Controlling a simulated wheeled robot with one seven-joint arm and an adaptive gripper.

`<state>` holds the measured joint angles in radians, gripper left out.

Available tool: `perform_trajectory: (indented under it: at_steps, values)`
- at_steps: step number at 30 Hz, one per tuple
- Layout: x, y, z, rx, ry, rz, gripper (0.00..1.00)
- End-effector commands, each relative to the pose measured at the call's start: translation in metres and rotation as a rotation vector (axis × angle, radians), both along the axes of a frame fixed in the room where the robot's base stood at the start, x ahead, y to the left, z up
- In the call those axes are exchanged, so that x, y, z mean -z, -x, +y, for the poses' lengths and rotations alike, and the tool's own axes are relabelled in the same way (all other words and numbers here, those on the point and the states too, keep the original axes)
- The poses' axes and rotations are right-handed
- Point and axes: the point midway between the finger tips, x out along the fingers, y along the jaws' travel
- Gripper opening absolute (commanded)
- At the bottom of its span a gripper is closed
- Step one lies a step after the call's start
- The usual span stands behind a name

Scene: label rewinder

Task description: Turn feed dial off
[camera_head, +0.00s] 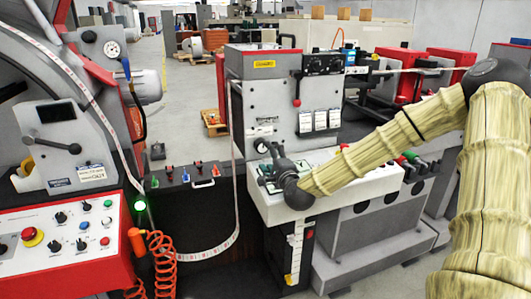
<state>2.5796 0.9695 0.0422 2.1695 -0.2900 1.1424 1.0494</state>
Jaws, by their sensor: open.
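The label machine (262,101) stands in the middle of the head view. A light control panel (338,186) juts from its front, with small controls (264,182) at its left end. No dial can be told for sure as the feed dial; part of the panel is hidden behind my arm and wrist. My arm reaches in from the right. My gripper (265,149) is open over the left part of the panel, close to the machine's front face. Whether it touches anything cannot be told.
A red-edged console (62,240) with several dark knobs and coloured buttons stands at left. A paper web (219,246) loops low between the machines. A coiled orange hose (166,263) hangs beside a lit green lamp (140,206). Open floor (190,125) shows behind.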

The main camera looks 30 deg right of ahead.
Motion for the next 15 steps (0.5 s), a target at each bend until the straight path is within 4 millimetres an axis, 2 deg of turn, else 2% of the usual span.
perform_trajectory:
  at_steps: [6, 15]
  values:
    - [0.0, 0.027, 0.006, 0.0, -0.002, 0.0, 0.67]
    - [0.0, 0.039, 0.009, 0.0, -0.001, 0.001, 0.67]
